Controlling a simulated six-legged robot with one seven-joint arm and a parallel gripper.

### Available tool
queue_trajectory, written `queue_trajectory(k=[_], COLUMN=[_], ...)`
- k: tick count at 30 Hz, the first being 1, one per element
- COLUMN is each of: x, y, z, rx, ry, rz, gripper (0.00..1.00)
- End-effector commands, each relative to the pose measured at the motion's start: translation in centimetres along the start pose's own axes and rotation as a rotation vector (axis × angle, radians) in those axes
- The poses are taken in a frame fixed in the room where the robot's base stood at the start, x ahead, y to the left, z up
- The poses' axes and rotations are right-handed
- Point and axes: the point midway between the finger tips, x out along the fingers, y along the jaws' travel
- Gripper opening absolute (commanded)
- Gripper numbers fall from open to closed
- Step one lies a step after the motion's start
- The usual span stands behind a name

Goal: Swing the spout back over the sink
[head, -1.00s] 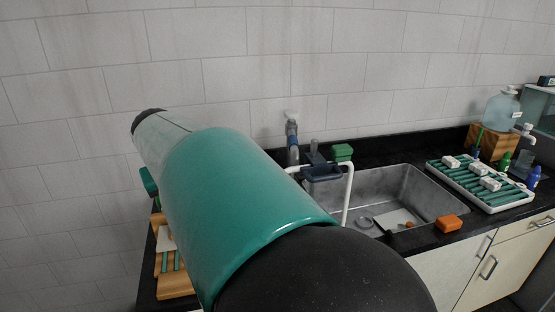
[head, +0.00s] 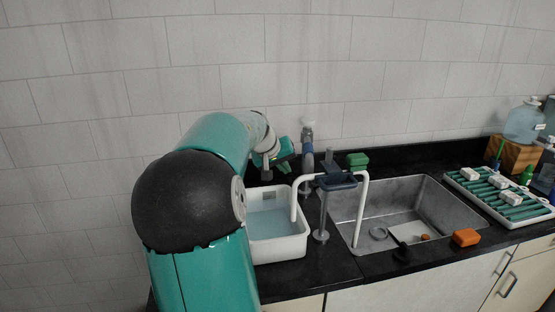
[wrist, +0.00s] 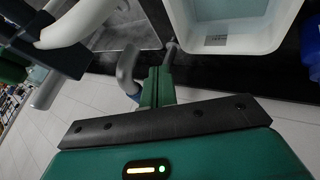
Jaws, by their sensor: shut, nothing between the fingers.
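White piping (head: 361,205) shows in the head view, with one leg hanging down in the sink (head: 446,200) and another hanging at the white tub (head: 275,252) on the left. A dark blue block (head: 337,181) sits between the legs; I cannot tell if the piping is one piece. A grey upright fixture (head: 307,158) stands behind it. My gripper (head: 286,150) is behind the tub, left of that fixture. In the wrist view my green fingers (wrist: 160,72) are shut and empty, close beside a grey bent part (wrist: 128,68); contact is unclear. White piping (wrist: 75,25) is at upper left.
The tub holds pale blue liquid. A green block (head: 357,160) is behind the sink, and an orange block (head: 466,237) lies on its front edge. A white rack (head: 500,205) and bottles (head: 524,122) stand to the right. The black counter is narrow in front.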

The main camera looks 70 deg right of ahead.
Motion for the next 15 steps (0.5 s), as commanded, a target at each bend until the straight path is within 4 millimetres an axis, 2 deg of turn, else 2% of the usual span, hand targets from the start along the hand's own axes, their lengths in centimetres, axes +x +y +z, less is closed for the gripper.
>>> queue_trajectory(k=[1,3,9,15], x=[1.2,1.9,2.9,3.1], y=[0.0,0.8,2.9,3.4], z=[0.1,0.0,-0.2,-0.2], rx=[0.0,0.003,0.0,-0.002], ry=[-0.003,-0.001,0.001,0.002], rz=[0.002,0.002,-0.001,-0.003], gripper=[0.0,0.0,0.0,0.0])
